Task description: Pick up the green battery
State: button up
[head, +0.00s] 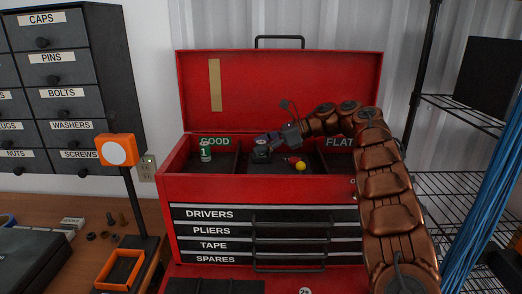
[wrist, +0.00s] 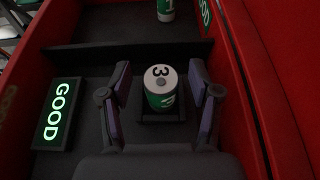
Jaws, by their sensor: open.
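A green battery with a white top marked 3 (wrist: 160,78) stands upright on a small dark square base in the tray of the red toolbox. It also shows in the head view (head: 262,146), partly hidden by my gripper. My gripper (wrist: 160,75) is open, with one finger on each side of this battery and gaps visible between. A second green and white battery, marked 1 (head: 205,152), stands in the left compartment under the GOOD label. Its lower part shows at the top of the wrist view (wrist: 165,10).
A lit GOOD display (wrist: 58,113) lies left of my gripper. Dividers and the red toolbox walls (head: 250,187) bound the space; the open lid (head: 290,90) stands behind. A yellow round object (head: 300,166) lies to the right. A FLAT label (head: 340,142) is at the right.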

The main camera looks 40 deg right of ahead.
grip_shut()
dwell(0.6)
